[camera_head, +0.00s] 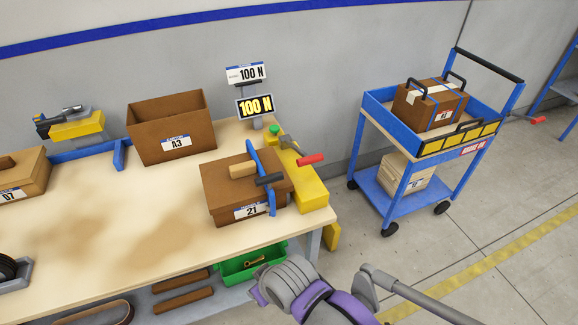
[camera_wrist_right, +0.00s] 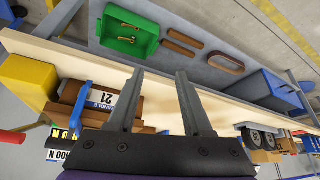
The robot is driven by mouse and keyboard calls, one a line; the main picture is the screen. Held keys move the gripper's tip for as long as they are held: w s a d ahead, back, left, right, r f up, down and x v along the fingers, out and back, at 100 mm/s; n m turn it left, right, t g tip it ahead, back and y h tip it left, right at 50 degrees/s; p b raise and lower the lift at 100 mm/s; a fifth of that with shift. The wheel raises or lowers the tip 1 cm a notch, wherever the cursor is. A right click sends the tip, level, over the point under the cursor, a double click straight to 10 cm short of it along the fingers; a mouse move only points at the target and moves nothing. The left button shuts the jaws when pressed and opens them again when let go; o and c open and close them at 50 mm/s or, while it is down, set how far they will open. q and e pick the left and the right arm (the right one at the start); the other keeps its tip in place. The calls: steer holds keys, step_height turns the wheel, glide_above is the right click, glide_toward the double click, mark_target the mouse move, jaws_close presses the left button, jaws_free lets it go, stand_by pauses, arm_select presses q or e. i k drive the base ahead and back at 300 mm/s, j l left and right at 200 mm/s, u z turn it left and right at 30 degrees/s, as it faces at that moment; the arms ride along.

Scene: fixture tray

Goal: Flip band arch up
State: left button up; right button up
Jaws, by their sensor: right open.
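A wooden handle (camera_head: 243,170) and a dark grip (camera_head: 270,180) show beside the band. The box also shows, tilted, at the left of the right wrist view (camera_wrist_right: 73,93), with blue pieces near it partly hidden. My right gripper (camera_wrist_right: 160,76) is open and empty, its fingers apart and pointing toward the bench edge. In the head view my right arm comes in at the bottom, short of the box. My left gripper is not in view.
A yellow block (camera_head: 310,190) with a red lever (camera_head: 311,160) stands right of the box. A display reading 100 N (camera_head: 255,107) and an open box A3 (camera_head: 172,127) are behind. A green bin (camera_head: 250,264) sits below the bench (camera_head: 110,235). The bench's middle is clear.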

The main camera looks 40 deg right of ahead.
mark_target(267, 179)
steer(key=l+z, duration=0.15)
steer(key=z, duration=1.05)
steer(key=l, duration=0.8)
